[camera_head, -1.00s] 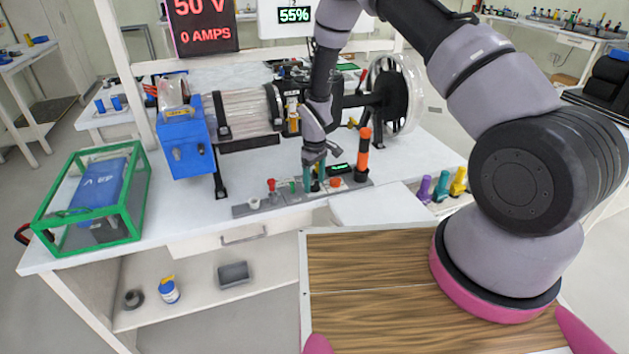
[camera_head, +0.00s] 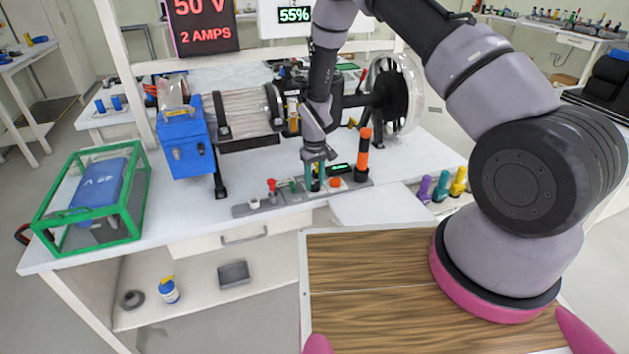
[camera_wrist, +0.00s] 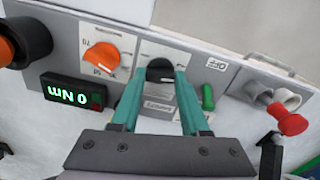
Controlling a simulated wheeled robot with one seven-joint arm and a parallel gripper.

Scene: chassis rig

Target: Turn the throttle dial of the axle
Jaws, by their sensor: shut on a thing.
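A black dial (camera_wrist: 160,66) sits on the grey control panel (camera_wrist: 224,46), in the middle of the wrist view. I take it to be the throttle dial, though its label is too small to read. My gripper (camera_wrist: 159,77) is shut on this dial, with one teal finger on each side. In the head view my gripper (camera_head: 315,182) points down at the panel (camera_head: 291,199), and its fingers hide the dial. The axle (camera_head: 357,99) with its large wheel stands behind the panel.
An orange dial (camera_wrist: 101,58), a green switch (camera_wrist: 208,97) and a red knob (camera_wrist: 288,119) flank the gripper. A small display (camera_wrist: 74,93) reads 0 Nm. An orange and black post (camera_head: 363,153) stands close on the right. The wall screen (camera_head: 203,25) reads 50 V, 2 AMPS.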

